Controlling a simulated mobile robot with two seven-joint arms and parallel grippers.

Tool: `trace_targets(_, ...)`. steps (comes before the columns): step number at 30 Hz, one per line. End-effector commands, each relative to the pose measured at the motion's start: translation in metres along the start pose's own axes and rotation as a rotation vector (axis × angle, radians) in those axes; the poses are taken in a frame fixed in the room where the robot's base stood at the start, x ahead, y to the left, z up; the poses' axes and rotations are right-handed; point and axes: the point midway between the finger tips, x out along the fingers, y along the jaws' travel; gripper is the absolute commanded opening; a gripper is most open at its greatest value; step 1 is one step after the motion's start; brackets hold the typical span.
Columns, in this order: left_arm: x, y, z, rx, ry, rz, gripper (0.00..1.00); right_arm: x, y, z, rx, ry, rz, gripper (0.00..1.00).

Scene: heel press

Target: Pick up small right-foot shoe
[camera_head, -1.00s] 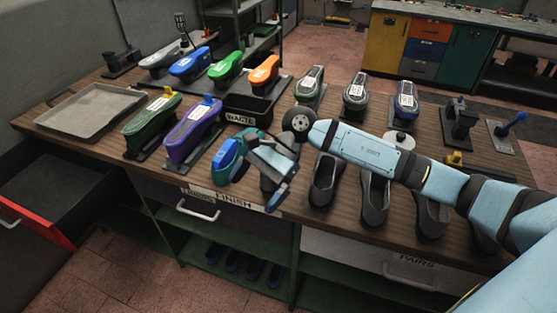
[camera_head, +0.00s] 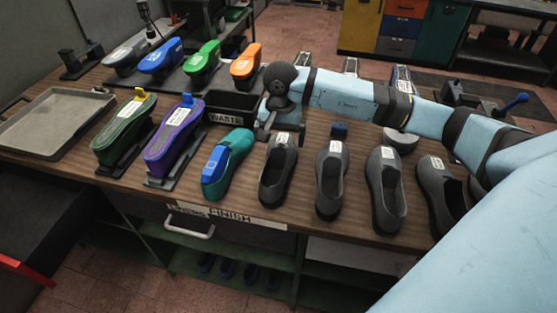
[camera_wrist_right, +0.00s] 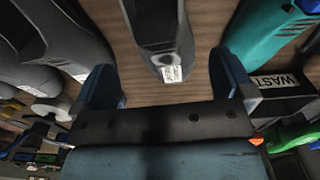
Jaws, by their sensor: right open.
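Several dark grey shoes with white labels stand in a row on the wooden bench. The leftmost grey shoe (camera_head: 276,178) is beside a teal shoe (camera_head: 238,160) with a blue block in it. My right gripper (camera_head: 268,130) is at the label end of the leftmost grey shoe, open and empty. In the right wrist view a grey shoe (camera_wrist_right: 154,25) lies ahead, its labelled end between the spread fingers of my gripper (camera_wrist_right: 165,82). I cannot read the labels, so size and foot are unclear. My left gripper is out of view.
More grey shoes (camera_head: 332,185) stand to the right. A green last (camera_head: 122,128) and a purple last (camera_head: 172,135) stand on the left, with an empty grey tray (camera_head: 50,122) beyond. A black waste bin (camera_head: 228,106) is behind the teal shoe.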

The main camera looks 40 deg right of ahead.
Motion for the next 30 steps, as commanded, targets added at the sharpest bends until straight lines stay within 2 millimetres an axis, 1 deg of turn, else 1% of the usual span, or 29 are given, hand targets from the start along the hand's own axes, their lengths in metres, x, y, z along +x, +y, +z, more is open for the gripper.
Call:
trace_targets(5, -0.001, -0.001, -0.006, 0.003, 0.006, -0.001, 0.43, 0.013, 0.000, 0.002, -0.001, -0.003, 0.002, 1.00)
trace_targets(9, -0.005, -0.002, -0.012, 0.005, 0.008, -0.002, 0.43, 0.034, 0.000, 0.004, 0.001, -0.004, 0.002, 1.00)
trace_targets(12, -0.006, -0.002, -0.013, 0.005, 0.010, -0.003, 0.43, 0.048, 0.000, 0.003, 0.000, -0.002, 0.000, 1.00)
trace_targets(16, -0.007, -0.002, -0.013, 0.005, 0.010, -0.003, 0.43, 0.055, 0.000, 0.003, 0.001, -0.001, 0.000, 1.00)
trace_targets(21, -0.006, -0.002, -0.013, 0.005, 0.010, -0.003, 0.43, 0.055, 0.000, 0.003, 0.000, -0.001, -0.001, 1.00)
trace_targets(22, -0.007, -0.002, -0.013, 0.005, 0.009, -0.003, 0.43, 0.055, 0.000, 0.003, 0.000, -0.001, -0.001, 0.98)
trace_targets(23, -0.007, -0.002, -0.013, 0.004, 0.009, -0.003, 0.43, 0.055, 0.000, 0.003, 0.000, -0.001, -0.001, 0.91)
trace_targets(24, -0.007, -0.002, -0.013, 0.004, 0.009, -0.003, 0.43, 0.055, 0.000, 0.003, 0.000, -0.001, -0.001, 0.82)
trace_targets(26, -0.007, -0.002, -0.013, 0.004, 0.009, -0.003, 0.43, 0.055, 0.000, 0.003, 0.000, -0.001, -0.001, 0.68)
trace_targets(27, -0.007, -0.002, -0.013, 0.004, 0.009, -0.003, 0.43, 0.055, 0.000, 0.003, 0.000, -0.001, -0.001, 0.59)
trace_targets(29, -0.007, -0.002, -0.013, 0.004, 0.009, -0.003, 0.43, 0.055, 0.000, 0.003, 0.000, -0.001, -0.001, 0.45)
trace_targets(30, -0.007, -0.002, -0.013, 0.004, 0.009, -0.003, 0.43, 0.055, -0.001, 0.003, 0.000, 0.000, -0.002, 0.42)
